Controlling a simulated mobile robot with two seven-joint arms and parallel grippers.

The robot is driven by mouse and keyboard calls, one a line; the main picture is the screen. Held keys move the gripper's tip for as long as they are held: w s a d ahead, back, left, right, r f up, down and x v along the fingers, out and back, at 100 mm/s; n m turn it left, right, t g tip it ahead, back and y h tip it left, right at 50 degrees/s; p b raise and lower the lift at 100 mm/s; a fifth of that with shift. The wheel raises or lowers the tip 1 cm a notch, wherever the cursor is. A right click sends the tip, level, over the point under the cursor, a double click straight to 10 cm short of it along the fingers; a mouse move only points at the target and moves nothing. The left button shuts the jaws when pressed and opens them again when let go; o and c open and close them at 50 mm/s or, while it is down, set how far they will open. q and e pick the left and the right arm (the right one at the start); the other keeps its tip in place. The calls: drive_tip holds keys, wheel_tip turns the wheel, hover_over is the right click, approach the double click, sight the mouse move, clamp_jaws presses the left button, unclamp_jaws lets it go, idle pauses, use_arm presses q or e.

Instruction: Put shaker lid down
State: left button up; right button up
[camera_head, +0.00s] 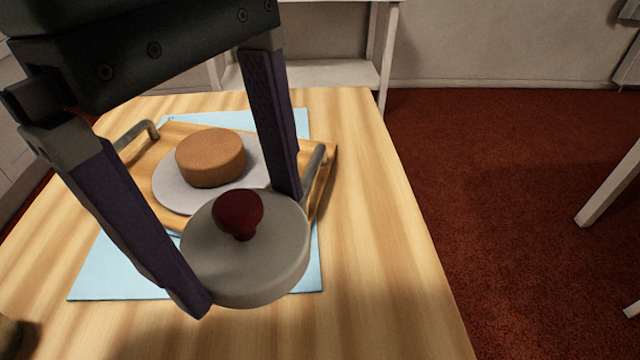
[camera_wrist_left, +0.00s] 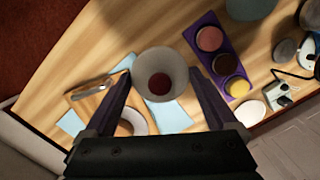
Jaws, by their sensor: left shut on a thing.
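The shaker lid (camera_head: 265,262) is a round grey disc with a dark red knob on top. My left gripper (camera_head: 243,248) is shut on it, with one finger on each side of its rim. It is knob-up and fairly level over the table's near part, in front of the tray. Whether its underside touches anything is hidden. In the left wrist view the lid (camera_wrist_left: 152,62) shows between the finger ends of my left gripper (camera_wrist_left: 160,80). No shaker body can be made out for sure. My right gripper is not in view.
A wooden tray (camera_head: 178,130) with metal handles holds a brown cake (camera_head: 210,157) on a grey plate (camera_head: 170,192), over blue mats (camera_head: 105,275). A purple holder (camera_wrist_left: 196,28) with three round items stands in the wrist view. The wooden table (camera_head: 375,250) is bare on the right.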

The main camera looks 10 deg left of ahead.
use_arm(q)
drive_tip(key=b, duration=0.2)
hover_over(279, 347)
drive_tip(key=f, duration=1.2)
drive_tip(key=shift+a+f, duration=0.2)
drive_tip(key=shift+f, duration=0.05)
drive_tip(key=shift+f+b, duration=0.45)
drive_tip(key=shift+f, duration=1.8)
drive_tip(key=shift+f, duration=0.2)
drive_tip(key=o, duration=1)
drive_tip(key=shift+c, duration=0.2)
drive_tip(key=shift+r, duration=0.1)
